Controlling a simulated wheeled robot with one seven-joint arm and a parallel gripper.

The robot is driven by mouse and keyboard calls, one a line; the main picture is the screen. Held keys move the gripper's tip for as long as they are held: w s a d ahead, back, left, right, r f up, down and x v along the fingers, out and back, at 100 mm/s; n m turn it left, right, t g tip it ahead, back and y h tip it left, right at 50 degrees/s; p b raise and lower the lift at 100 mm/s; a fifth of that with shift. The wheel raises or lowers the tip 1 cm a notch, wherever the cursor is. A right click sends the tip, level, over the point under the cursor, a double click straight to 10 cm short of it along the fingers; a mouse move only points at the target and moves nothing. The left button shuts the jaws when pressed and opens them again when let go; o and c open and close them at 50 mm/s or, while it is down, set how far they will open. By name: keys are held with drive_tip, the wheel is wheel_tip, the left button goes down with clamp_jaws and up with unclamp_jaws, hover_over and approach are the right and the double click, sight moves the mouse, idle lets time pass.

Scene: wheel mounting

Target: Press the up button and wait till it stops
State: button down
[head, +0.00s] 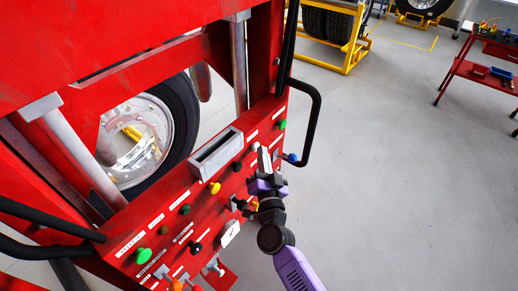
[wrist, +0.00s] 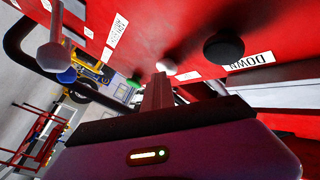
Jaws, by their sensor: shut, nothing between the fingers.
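The red machine's control panel (head: 205,205) carries several coloured buttons with white labels. In the wrist view a black button (wrist: 223,48) sits beside a label reading DOWN. A white button (wrist: 166,67) is just beyond my fingertips; in the head view the white button (head: 255,146) is near the panel's right end. I cannot read an UP label. My gripper (head: 264,160) is at the right part of the panel, shut and empty. Its fingers (wrist: 158,88) point at the white button. I cannot tell whether they touch it.
A blue-tipped knob (head: 292,157) and a black handle bar (head: 316,115) are right of my gripper. A wheel (head: 150,135) is behind the panel. A yellow tyre rack (head: 345,50) and a red cart (head: 485,70) stand farther back. The grey floor at right is clear.

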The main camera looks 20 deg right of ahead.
drive_tip(key=shift+s+d, duration=0.6)
drive_tip(key=shift+s, duration=0.25)
